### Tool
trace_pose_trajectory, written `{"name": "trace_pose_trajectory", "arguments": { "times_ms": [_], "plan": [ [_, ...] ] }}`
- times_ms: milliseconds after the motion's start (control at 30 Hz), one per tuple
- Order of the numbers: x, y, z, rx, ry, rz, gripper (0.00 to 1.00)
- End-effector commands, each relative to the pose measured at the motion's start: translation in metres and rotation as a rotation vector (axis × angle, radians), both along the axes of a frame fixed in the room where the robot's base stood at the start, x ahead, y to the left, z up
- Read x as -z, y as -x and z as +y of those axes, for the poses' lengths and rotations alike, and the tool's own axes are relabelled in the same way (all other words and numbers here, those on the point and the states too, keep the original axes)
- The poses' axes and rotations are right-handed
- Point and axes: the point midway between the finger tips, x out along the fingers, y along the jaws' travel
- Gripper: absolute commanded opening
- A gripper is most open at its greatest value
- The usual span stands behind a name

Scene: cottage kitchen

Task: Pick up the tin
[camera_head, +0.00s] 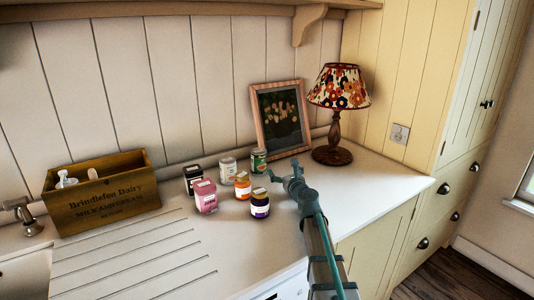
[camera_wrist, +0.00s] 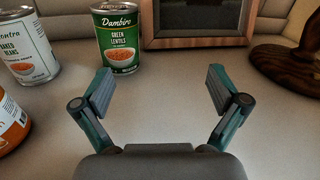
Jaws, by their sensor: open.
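A green tin labelled green lentils (camera_head: 258,162) stands upright on the counter towards the wall. In the wrist view the tin (camera_wrist: 119,38) is ahead of my gripper (camera_wrist: 160,88), left of centre, beyond the left fingertip. A second tin, white and labelled baked beans (camera_head: 228,169), stands to its left and shows partly cut off in the wrist view (camera_wrist: 27,45). My gripper (camera_head: 283,172) is open, with nothing between its fingers, to the right of the tins and touching neither.
Near the tins stand a pink container (camera_head: 205,197), a dark container (camera_head: 193,176), an orange-labelled jar (camera_head: 242,187) and a purple-labelled jar (camera_head: 260,206). A picture frame (camera_head: 262,124) and lamp (camera_head: 333,153) stand behind. A wooden crate (camera_head: 104,207) is left. The counter's right end is clear.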

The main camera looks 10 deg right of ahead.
Motion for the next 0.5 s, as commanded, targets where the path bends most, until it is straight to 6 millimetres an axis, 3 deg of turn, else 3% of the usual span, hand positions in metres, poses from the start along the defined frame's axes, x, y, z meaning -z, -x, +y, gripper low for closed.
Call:
{"name": "trace_pose_trajectory", "arguments": {
  "times_ms": [33, 100, 200, 367, 500],
  "plan": [
    [-0.002, -0.003, 0.022, -0.036, -0.030, 0.006, 0.97],
    [0.000, -0.004, 0.043, -0.075, -0.063, 0.011, 0.97],
    [0.002, -0.005, 0.060, -0.105, -0.092, 0.014, 0.97],
    [0.003, -0.015, 0.069, -0.119, -0.105, 0.016, 0.97],
    [0.003, -0.035, 0.072, -0.118, -0.104, 0.016, 0.97]
  ]
}}
